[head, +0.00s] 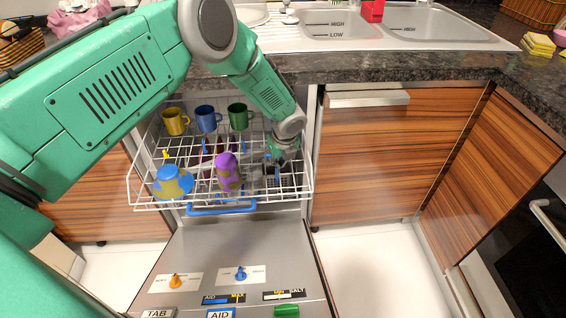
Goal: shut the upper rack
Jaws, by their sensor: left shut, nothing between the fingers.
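The upper rack (140,203) is a white wire basket, pulled out over the lowered dishwasher door (200,255). It has a blue front handle (221,208). A yellow mug (175,122), a blue mug (207,118) and a green mug (239,117) stand at its back. A blue-and-yellow item (173,182) and a purple-and-yellow item (229,172) are near its front. My left gripper (279,157) is over the right part of the rack, shut and empty. Whether it touches the wires I cannot tell. My right gripper is not in view.
The stone counter (400,67) with a sink (430,25) runs above the rack. A wooden cabinet front with a metal handle (368,98) is right of the dishwasher. The floor (370,260) right of the door is clear.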

